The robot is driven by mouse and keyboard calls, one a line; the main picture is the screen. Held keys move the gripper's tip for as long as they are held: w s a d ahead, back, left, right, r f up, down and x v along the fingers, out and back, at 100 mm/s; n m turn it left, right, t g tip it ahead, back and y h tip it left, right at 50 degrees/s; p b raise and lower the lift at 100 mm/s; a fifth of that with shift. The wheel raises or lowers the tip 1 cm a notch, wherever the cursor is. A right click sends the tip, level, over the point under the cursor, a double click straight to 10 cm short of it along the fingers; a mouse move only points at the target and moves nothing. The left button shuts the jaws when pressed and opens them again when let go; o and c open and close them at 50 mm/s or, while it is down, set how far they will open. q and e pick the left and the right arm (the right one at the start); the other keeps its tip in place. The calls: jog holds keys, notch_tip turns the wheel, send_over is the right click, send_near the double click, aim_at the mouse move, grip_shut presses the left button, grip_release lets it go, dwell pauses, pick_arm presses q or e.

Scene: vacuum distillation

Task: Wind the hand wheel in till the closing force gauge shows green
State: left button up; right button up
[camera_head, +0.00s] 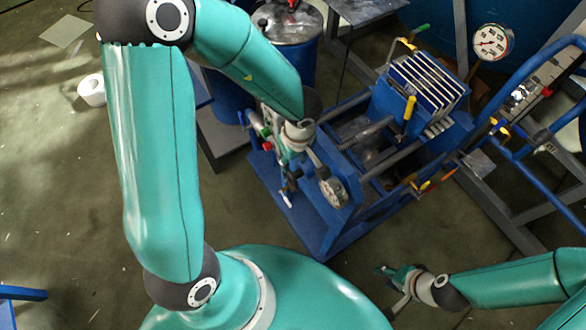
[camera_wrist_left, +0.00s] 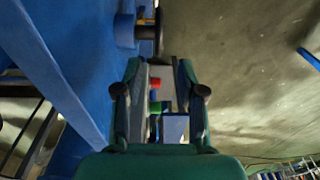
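The blue press frame (camera_head: 318,229) stands right of centre in the head view. A round grey part with a pale face (camera_head: 333,192) sits by its near end; I cannot tell if it is the hand wheel or a dial. In the left wrist view a dark disc seen edge-on (camera_wrist_left: 158,32), on a blue boss, sticks out from the frame and looks like the wheel. My left gripper (camera_head: 288,188) hangs just left of the round part. Its fingers (camera_wrist_left: 157,75) are apart, with nothing clearly held. My right gripper (camera_head: 385,287) is open and empty, low right.
A white dial gauge (camera_head: 491,42) stands on a post at the upper right; its reading is too small to tell. Pale plates (camera_head: 427,75) and a yellow handle (camera_head: 409,108) top the press. A blue drum (camera_head: 296,60) stands behind. The floor at left is largely clear.

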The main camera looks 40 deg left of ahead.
aim_at(290, 179)
notch_tip(290, 179, up, 6)
jog(key=p, duration=0.4)
pick_arm(q)
jog(key=shift+w+a+f+h, duration=0.2)
jog(key=shift+a+f+h, duration=0.15)
jog(key=shift+a+h, duration=0.35)
notch_tip(290, 179, down, 14)
jog(key=b, duration=0.8)
jog(key=shift+w+r, duration=0.1)
jog(key=shift+r, duration=0.05)
pick_arm(e)
notch_tip(290, 179, down, 8)
pick_arm(q)
grip_shut()
pick_arm(e)
jog(key=shift+f, duration=0.1)
